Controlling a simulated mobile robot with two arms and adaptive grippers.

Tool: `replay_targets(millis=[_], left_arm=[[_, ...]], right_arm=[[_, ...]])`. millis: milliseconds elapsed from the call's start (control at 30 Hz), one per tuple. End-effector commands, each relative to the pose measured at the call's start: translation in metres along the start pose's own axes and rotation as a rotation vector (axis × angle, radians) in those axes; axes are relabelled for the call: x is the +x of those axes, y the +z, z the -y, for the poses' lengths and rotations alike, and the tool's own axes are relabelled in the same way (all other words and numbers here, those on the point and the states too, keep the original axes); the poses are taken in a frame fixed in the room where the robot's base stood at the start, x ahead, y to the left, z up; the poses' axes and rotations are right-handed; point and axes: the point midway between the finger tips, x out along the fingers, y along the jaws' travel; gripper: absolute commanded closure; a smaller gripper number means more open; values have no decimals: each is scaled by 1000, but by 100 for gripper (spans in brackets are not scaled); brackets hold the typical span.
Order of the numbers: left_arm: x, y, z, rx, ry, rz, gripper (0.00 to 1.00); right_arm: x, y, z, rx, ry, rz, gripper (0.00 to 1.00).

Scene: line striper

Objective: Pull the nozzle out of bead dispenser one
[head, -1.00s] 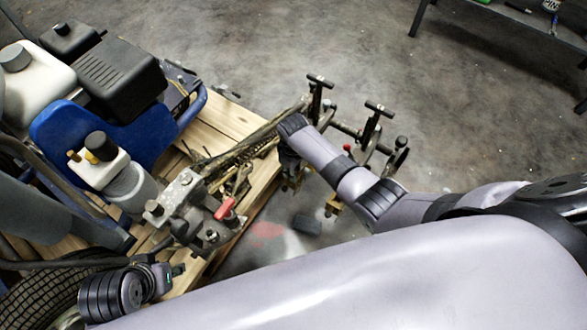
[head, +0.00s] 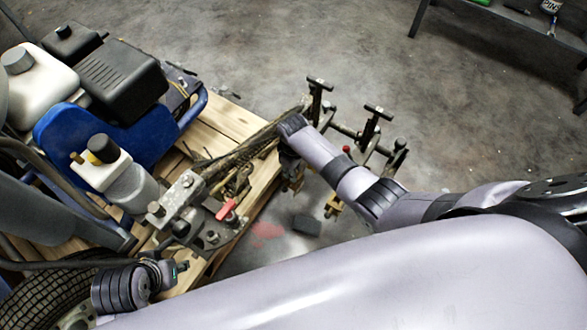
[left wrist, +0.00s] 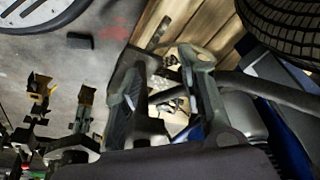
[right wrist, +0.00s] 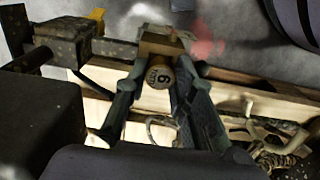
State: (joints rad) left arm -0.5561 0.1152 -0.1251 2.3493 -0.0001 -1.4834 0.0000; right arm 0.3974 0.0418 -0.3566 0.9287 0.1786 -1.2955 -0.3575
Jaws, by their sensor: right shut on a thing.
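My right gripper (right wrist: 162,76) is shut on a round, tan nozzle (right wrist: 160,78) with a dark number on its end face. The nozzle is at a brown block (right wrist: 162,46) on a dark bar, which looks like the bead dispenser. I cannot tell whether nozzle and block still touch. In the head view my right wrist covers the nozzle, close to the striper's front rail. My left gripper (head: 182,267) is low at the left, beside the wooden deck; its fingers (left wrist: 172,100) stand apart with nothing clearly between them.
The striper's wooden deck (head: 222,122) carries a blue engine, hoses and a red-handled valve (head: 227,209). Another dispenser with a yellow bracket (head: 334,205) hangs farther along the rail. A dark block (head: 306,224) lies on the floor. A tyre (head: 50,300) is at lower left.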

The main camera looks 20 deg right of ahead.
Motion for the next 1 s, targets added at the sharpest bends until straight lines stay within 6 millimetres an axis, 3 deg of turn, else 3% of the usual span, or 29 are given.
replay_targets(millis=[533,1000], left_arm=[[6,1,-1,2,2,4,63],[32,7,-2,5,4,23,63]], right_arm=[[-4,0,1,0,-1,-1,100],[-10,0,1,0,-1,0,100]])
